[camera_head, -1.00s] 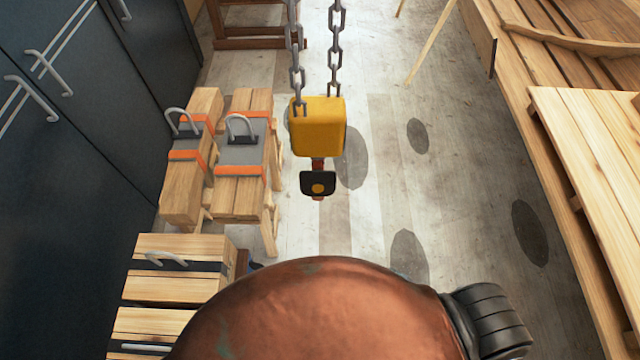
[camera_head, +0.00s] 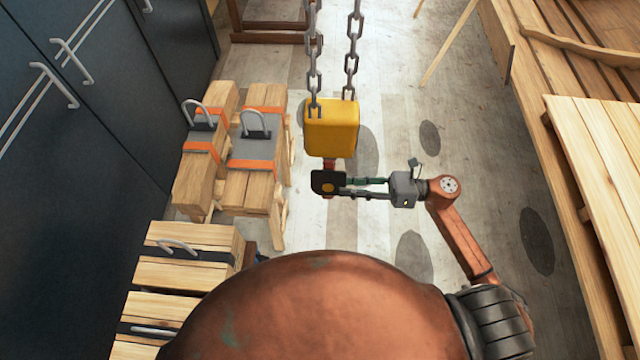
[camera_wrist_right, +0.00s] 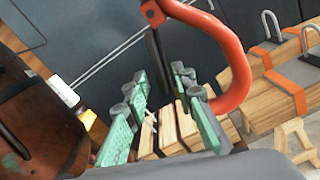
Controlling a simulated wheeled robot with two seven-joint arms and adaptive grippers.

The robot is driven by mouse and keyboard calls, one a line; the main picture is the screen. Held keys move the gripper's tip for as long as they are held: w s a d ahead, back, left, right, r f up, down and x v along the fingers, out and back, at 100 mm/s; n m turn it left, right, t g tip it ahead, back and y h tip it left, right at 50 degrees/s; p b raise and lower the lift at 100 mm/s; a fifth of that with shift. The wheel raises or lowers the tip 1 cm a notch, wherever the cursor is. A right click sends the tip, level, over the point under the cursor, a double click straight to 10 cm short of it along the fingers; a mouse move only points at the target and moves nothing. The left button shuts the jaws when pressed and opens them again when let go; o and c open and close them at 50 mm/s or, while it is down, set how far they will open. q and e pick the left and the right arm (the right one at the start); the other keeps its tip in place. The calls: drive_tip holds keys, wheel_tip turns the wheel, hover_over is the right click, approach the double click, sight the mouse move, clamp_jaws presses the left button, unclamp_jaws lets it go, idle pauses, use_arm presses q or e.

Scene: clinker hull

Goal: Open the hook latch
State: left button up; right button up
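The orange-red hook (camera_wrist_right: 236,62) curves through the top and right of the right wrist view. A dark flat bar (camera_wrist_right: 158,62), which looks like its latch, hangs from the hook's upper end. In the head view a yellow hook block (camera_head: 331,128) hangs on chains, with a black piece with an orange dot (camera_head: 328,184) below it. My right gripper (camera_head: 346,187) reaches in from the right, its fingertips at that black piece. In the wrist view its green-padded fingers (camera_wrist_right: 160,78) are apart, with the bar seen between them; contact cannot be told. My left gripper is out of view.
Two chains (camera_head: 352,58) rise above the block. Wooden blocks with grey shackles (camera_head: 253,155) stand left, beside dark cabinets (camera_head: 75,130). Stacked crates (camera_head: 185,270) are at lower left. A wooden deck (camera_head: 590,130) lies right. Floor (camera_head: 400,140) is open between.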

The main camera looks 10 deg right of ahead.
sight(322, 187)
drive_tip(key=p+x, duration=0.2)
drive_tip(key=x, duration=0.5)
drive_tip(key=shift+p, duration=0.35)
drive_tip(key=shift+a, duration=0.3)
drive_tip(key=shift+c, duration=0.3)
drive_tip(key=shift+w, duration=0.1)
clamp_jaws()
